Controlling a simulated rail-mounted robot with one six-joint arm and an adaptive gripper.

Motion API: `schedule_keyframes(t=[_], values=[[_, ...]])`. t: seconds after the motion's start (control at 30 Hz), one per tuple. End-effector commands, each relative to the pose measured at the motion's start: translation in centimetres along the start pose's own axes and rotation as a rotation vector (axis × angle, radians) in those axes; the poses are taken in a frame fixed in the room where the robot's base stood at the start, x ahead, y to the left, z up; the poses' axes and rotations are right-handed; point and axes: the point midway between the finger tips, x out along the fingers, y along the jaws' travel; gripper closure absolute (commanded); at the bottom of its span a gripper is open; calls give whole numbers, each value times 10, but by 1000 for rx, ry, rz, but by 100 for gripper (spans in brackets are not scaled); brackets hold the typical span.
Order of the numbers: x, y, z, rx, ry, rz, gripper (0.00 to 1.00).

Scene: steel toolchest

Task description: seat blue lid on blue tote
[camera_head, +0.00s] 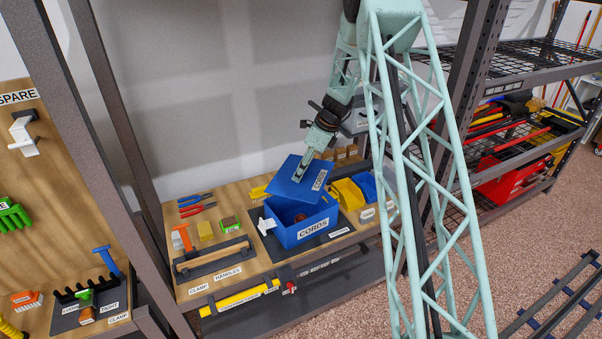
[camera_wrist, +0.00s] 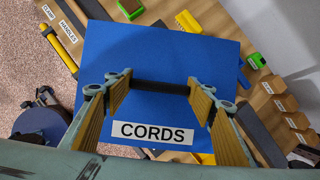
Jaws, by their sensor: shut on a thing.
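The blue lid (camera_head: 290,177), with a white CORDS label, is tilted above the blue tote. In the wrist view the lid (camera_wrist: 160,65) fills the middle, with a dark bar handle (camera_wrist: 160,87) between my fingers. My gripper (camera_head: 300,172) is shut on the lid, and it also shows in the wrist view (camera_wrist: 160,90). The blue tote (camera_head: 305,231), labelled CORDS, stands upright on a dark mat on the wooden shelf. Its opening shows partly below the lid's lower edge, with something reddish-brown inside. Whether the lid touches the tote's rim is unclear.
Yellow bins (camera_head: 347,194) and a small blue bin (camera_head: 366,186) stand close to the tote's right. A black handled rack (camera_head: 214,258) and pliers (camera_head: 196,199) lie to its left. A grey box (camera_head: 357,122) hangs behind my wrist. A dark post (camera_head: 112,130) stands at the left.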

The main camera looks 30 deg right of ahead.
Motion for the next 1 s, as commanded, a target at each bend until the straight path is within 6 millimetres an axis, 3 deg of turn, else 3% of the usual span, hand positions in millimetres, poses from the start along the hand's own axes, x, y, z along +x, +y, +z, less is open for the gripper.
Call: schedule_keyframes(t=[0.4,1.0], values=[[20,6,-1,415,2,-171,62],[30,14,-14,614,0,-254,62]])
